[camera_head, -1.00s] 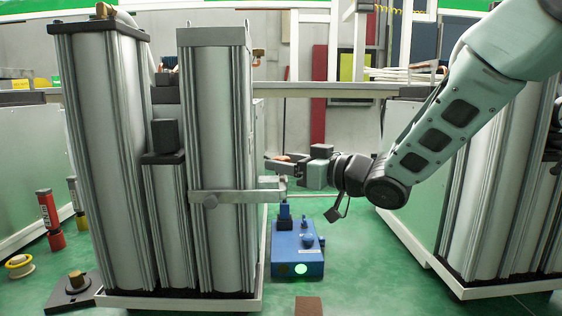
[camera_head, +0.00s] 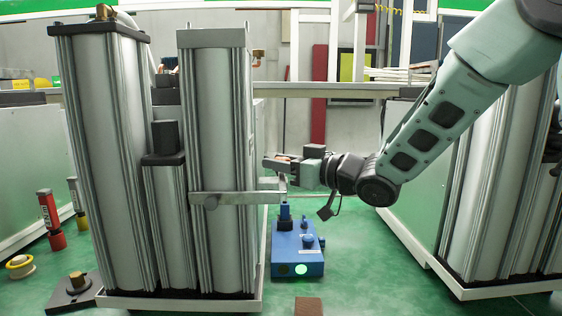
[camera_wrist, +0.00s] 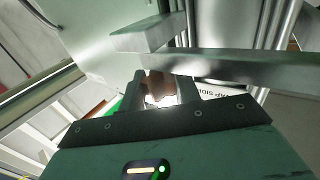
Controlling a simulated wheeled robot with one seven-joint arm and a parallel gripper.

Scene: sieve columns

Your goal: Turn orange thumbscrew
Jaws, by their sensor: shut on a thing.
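The orange thumbscrew (camera_wrist: 157,88) shows in the wrist view as a small brownish-orange piece between my two fingers. It sits just below a grey metal bar. My gripper (camera_wrist: 162,90) is shut on it. In the head view my gripper (camera_head: 277,162) reaches in from the right, at the right side of the tall sieve column (camera_head: 215,120), just above the end of the flat metal clamp arm (camera_head: 240,198). Only a small orange-brown patch shows at the fingers there, and most of the thumbscrew is hidden.
A blue box (camera_head: 297,262) with a lit green button stands on the floor below my gripper. More tall columns stand at the left and right. A red cylinder (camera_head: 50,218) and a yellow spool (camera_head: 20,266) are on the floor at left. Green floor is open in the middle.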

